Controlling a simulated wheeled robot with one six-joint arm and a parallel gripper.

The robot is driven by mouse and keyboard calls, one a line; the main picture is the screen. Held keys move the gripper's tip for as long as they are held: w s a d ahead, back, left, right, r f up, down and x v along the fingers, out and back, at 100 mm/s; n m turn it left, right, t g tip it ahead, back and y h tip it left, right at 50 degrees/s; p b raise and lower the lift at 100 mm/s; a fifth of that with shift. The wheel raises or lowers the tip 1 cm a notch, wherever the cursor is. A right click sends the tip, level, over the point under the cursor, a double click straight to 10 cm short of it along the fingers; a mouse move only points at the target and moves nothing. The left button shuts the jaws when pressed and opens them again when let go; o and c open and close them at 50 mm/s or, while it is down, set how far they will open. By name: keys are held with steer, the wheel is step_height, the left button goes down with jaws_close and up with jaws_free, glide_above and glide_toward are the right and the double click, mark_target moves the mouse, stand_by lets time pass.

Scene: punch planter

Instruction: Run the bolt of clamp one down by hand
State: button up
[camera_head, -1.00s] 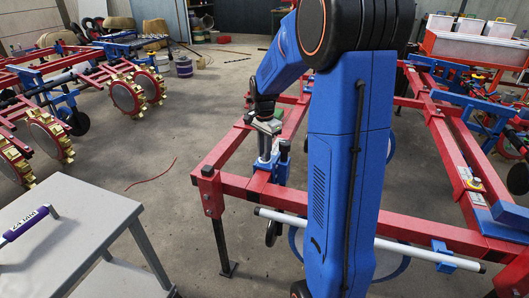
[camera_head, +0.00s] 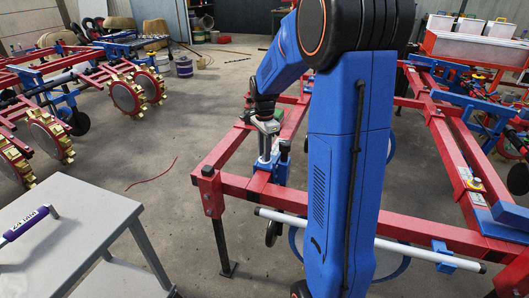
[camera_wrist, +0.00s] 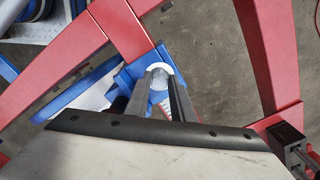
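The blue clamp (camera_head: 263,164) sits on the red frame's corner beam, left of my arm in the head view. It also shows in the wrist view (camera_wrist: 128,75), near the middle. A pale round metal part (camera_wrist: 159,72), perhaps the bolt's end, shows between the tips of the two dark fingers of my gripper (camera_wrist: 161,84). The fingers stand apart on either side of it. I cannot tell whether they touch it. In the head view my gripper (camera_head: 267,127) is just above the clamp, small and partly merged with it. The bolt's thread is hidden.
Red beams (camera_head: 240,186) run around the clamp. A grey table (camera_head: 70,225) with a purple-handled tool (camera_head: 27,223) stands at the lower left. Concrete floor (camera_head: 150,150) lies open between.

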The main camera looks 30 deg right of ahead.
steer(key=shift+o, duration=1.1)
step_height(320, 180, up, 18)
steer(key=shift+f, duration=0.25)
step_height(320, 180, up, 17)
steer(key=shift+r, duration=0.15)
stand_by(0.9)
steer(key=s+a+f+n+t, duration=0.1)
steer(key=s+a+f+n, duration=0.4)
steer(key=s, duration=0.3)
steer(key=s+a+f+n+t, duration=0.1)
steer(key=s+a+f+n, duration=0.4)
steer(key=s, duration=0.3)
steer(key=s+a+f+n+t, duration=0.1)
steer(key=s+a+f+n, duration=0.2)
steer(key=s+f, duration=0.4)
steer(key=s+a+f+n+t, duration=0.1)
steer(key=s+a+f+n, duration=0.2)
steer(key=s+f+n, duration=0.2)
step_height(320, 180, down, 3)
steer(key=shift+s+t, duration=0.4)
steer(key=shift+s, duration=0.75)
